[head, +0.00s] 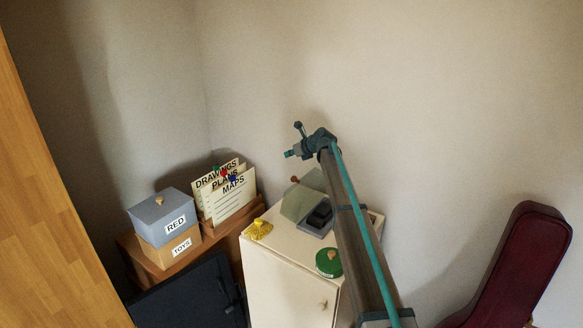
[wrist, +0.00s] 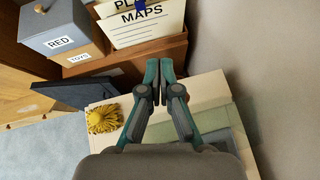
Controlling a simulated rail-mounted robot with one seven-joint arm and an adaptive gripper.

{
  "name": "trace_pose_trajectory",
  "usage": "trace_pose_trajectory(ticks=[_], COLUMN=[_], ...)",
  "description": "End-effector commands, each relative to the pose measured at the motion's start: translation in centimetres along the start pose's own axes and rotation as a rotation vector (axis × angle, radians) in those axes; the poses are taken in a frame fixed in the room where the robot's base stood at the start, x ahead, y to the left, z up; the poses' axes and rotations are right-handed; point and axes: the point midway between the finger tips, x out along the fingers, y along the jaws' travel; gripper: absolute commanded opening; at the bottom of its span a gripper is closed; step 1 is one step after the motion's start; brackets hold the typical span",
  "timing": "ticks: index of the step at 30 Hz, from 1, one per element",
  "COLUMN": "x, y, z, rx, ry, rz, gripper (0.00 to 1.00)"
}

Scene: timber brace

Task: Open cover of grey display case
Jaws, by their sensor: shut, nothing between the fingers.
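The grey display case (head: 311,229) sits on top of a cream cabinet, with a dark block (head: 320,214) on its base. Its translucent greenish cover (head: 297,204) appears raised and tilted at the left side of the base, leaving the dark block uncovered. A brown knob (head: 294,179) shows at the cover's top edge. In the wrist view the cover (wrist: 198,119) is a pale green panel, partly hidden by my gripper. My gripper (wrist: 160,70) is shut and empty, with its tips apart from the cover. In the head view my gripper (head: 289,154) is above the case.
The cream cabinet (head: 285,280) also carries a yellow tassel-like item (head: 260,229) and a green round tin (head: 328,262). To the left are a box labelled RED (head: 160,215), a TOYS box (head: 170,250) and a file holder with cards (head: 232,205). A wall stands close behind.

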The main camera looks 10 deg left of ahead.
Motion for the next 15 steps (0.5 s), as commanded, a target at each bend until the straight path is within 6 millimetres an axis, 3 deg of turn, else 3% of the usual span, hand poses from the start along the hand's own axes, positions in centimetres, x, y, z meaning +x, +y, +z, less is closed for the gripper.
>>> trace_pose_trajectory(ticks=[7, 15], x=[-0.5, 0.3], y=[0.4, 0.6], z=[1.3, 2.0], rx=[-0.001, 0.0], ry=[0.001, 0.001], rz=[0.0, 0.0], gripper=[0.0, 0.0])
